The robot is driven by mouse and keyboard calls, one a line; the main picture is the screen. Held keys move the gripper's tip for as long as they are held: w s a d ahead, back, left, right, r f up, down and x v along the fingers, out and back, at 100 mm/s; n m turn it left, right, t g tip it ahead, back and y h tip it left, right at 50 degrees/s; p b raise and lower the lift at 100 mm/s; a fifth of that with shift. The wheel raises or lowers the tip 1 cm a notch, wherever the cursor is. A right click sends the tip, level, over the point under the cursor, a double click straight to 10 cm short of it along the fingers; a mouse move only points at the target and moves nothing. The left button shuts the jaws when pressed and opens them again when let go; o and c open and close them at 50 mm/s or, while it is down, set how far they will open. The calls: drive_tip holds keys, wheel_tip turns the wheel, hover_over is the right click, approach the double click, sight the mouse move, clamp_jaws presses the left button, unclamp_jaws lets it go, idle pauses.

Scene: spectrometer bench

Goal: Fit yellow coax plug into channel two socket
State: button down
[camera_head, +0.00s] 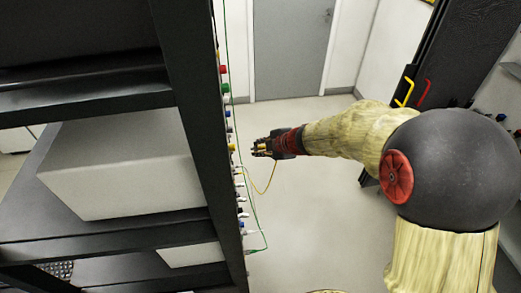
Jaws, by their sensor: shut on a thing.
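My gripper (257,147) reaches in from the right toward the rack's edge panel, with a small visible gap between its fingertips and the panel. It is shut on what appears to be the yellow coax plug. The plug is too small and too covered by the fingers to make out. A thin yellow cable (261,192) hangs in a loop from under the gripper back to the panel. Several coloured connectors line the panel, among them a yellow one (231,147) level with the gripper. I cannot tell which is the channel two socket.
The dark rack (203,130) fills the left, with a pale box (125,165) on its shelf. Green cables (254,210) hang along the connector row. Open floor (310,210) lies below my arm. A grey door (292,50) stands behind.

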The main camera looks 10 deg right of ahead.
drive_tip(key=shift+w+f, duration=0.2)
drive_tip(key=shift+w, duration=0.05)
drive_tip(key=shift+s, duration=0.15)
drive_tip(key=shift+a+r+p, duration=0.1)
drive_tip(key=shift+p, duration=0.25)
drive_tip(key=shift+a, duration=2.3)
drive_tip(key=shift+a, duration=0.7)
drive_tip(key=shift+a, duration=0.35)
drive_tip(key=shift+a, duration=0.15)
drive_tip(key=c, duration=1.7)
unclamp_jaws()
drive_tip(key=shift+o, duration=0.3)
